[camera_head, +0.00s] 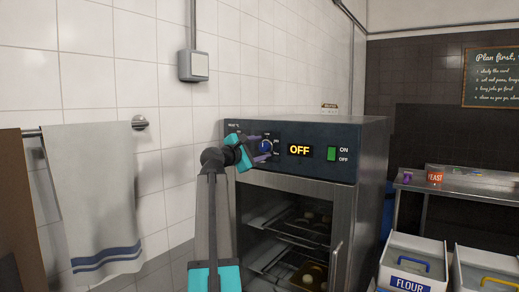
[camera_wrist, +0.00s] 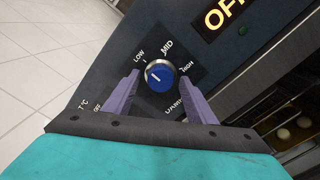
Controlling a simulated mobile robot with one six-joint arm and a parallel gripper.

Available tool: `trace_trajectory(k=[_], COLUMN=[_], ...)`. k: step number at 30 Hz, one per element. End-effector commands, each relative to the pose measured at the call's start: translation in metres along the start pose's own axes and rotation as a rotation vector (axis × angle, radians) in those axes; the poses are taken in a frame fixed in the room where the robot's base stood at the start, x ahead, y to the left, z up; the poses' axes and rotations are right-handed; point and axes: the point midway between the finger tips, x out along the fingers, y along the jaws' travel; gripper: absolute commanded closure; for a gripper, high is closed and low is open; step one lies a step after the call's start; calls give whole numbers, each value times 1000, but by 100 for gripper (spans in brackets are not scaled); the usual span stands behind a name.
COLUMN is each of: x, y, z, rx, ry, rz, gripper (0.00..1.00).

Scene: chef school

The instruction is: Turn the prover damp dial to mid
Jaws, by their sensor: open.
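The damp dial is a blue knob with a silver rim (camera_wrist: 159,76) on the prover's dark panel. It also shows in the head view (camera_head: 266,146). In the wrist view, LOW, MID and HIGH labels sit around its upper side. A short white mark shows on its face; I cannot tell exactly which label it points at. My gripper (camera_wrist: 159,71), with purple fingers, is open, one finger on each side of the dial. In the head view my gripper (camera_head: 258,147) is right at the panel. Whether the fingers touch the knob is unclear.
The prover (camera_head: 345,190) has an OFF display (camera_head: 300,150) and a green switch (camera_head: 331,154) right of the dial. Trays (camera_head: 310,276) show inside. A towel (camera_head: 92,195) hangs at left. A flour bin (camera_head: 413,256) stands at right.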

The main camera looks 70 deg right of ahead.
Motion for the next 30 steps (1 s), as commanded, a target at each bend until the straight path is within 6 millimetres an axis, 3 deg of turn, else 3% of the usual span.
trace_trajectory(k=[3, 10, 11, 15, 30], x=[0, 0, -16, -3, 1], y=[0, 0, -7, 0, 0], z=[0, 0, 6, 0, -3], rx=[0, -1, 1, 3, 169], ry=[0, -1, -1, 0, 0], rz=[0, 0, 1, 0, 5], gripper=[52, 90, 90, 90, 90])
